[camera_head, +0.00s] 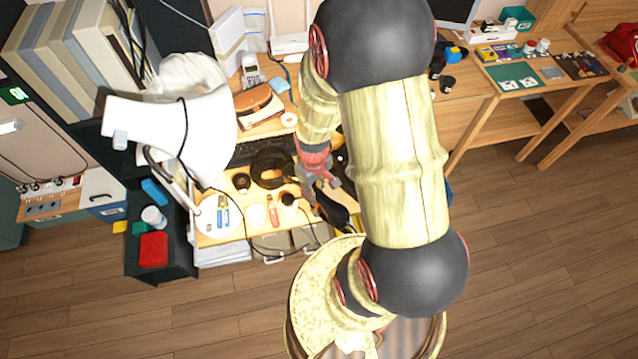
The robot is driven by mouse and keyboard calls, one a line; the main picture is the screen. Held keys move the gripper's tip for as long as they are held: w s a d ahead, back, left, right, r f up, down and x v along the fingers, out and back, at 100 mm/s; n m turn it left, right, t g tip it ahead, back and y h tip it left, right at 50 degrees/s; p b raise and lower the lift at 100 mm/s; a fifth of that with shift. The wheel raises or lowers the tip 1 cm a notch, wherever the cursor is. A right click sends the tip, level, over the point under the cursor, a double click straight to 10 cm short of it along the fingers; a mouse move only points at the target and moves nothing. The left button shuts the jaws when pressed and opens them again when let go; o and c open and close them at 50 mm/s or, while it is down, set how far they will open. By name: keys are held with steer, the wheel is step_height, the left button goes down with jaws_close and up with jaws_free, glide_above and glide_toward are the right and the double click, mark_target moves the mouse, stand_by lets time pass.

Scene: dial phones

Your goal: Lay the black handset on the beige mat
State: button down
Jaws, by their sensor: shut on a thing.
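My gripper (318,181) is over the right part of the wooden desk, partly screened by my own arm. It looks shut on a dark, elongated thing, which I take to be the black handset (333,212). The handset slants down to the right from the fingers, near the desk's front right edge, and my arm covers part of it. I cannot tell whether it touches the desk. I cannot make out the beige mat; my arm hides part of the desk.
A black ring-shaped bundle (270,168) lies left of my gripper. Small tools and round pots are in front of it, with a cable over the desk edge. A white lamp (185,135) overhangs the desk's left side. A brown pouch (257,106) lies behind.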

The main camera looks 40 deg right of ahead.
steer(key=w+d+f+b, duration=0.1)
steer(key=d+f, duration=0.1)
steer(key=w+d+f+b, duration=0.1)
steer(key=w+d+f, duration=0.1)
steer(key=d, duration=0.1)
steer(key=w+d+f+b, duration=0.1)
steer(key=d+f, duration=0.1)
steer(key=f, duration=0.1)
steer(key=shift+w+d+f, duration=0.1)
steer(key=shift+w+d, duration=0.1)
steer(key=shift+d, duration=0.05)
steer(key=shift+w+d+f+b, duration=0.15)
steer(key=shift+f+b, duration=0.45)
steer(key=shift+f, duration=0.3)
steer(key=shift+d+f+b, duration=0.15)
steer(key=shift+f+b, duration=0.4)
steer(key=shift+f, duration=0.35)
steer(key=shift+f, duration=0.15)
steer(key=c, duration=1.6)
jaws_free()
steer(key=shift+o, duration=0.2)
